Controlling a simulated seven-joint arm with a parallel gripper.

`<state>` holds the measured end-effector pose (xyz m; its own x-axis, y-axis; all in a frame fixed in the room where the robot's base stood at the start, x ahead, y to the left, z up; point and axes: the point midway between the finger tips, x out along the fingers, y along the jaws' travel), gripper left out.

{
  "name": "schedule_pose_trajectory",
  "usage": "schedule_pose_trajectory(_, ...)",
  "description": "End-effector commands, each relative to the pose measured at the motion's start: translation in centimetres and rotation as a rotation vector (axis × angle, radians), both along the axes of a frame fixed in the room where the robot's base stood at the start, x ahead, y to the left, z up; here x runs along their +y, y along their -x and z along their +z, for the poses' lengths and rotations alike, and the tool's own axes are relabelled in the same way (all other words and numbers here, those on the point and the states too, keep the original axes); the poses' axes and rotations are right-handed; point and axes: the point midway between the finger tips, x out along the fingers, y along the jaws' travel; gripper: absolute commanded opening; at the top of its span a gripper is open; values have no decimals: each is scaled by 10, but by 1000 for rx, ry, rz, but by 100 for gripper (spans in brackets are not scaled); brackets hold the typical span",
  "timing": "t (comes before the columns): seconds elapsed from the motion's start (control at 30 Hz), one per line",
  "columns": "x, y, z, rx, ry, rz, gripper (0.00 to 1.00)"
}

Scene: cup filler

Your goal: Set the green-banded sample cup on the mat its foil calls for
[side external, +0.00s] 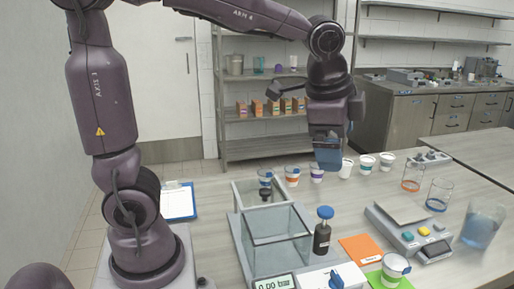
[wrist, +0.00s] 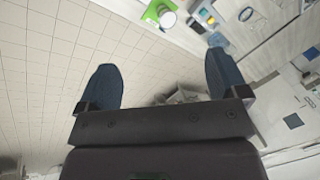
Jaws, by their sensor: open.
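A white cup with a greenish-teal band (side external: 367,163) stands upright in the back row on the table; its foil is too small to read. My gripper (side external: 328,158) is above the table, just left of that cup in the side view, pointing down. In the wrist view its two blue fingers (wrist: 160,66) are spread wide with nothing between them. An orange mat (side external: 360,249) lies bare near the front. A green mat (side external: 377,281) to its right carries a white cup (side external: 395,266) with a dark mark; the green mat also shows in the wrist view (wrist: 151,13).
The row also holds blue (side external: 265,176), orange (side external: 292,177) and purple-banded (side external: 317,172) cups. A clear open-topped box (side external: 276,240), a dark blue-capped bottle (side external: 323,231), a scale (side external: 408,232) and a beaker (side external: 482,226) crowd the front. The far right table is mostly clear.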

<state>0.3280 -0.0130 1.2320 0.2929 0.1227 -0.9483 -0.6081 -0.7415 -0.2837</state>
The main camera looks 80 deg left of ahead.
Motion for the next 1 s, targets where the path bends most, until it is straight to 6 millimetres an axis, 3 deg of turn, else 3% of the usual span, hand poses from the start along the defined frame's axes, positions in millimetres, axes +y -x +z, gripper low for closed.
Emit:
schedule_pose_trajectory(0.03,4,24,7,-45,40,91,92)
schedule_pose_trajectory(0.2,12,85,8,-154,206,380,92)
schedule_pose_trajectory(0.4,13,124,-3,-218,354,582,92)
schedule_pose_trajectory(1.0,13,131,-6,-228,390,627,92)
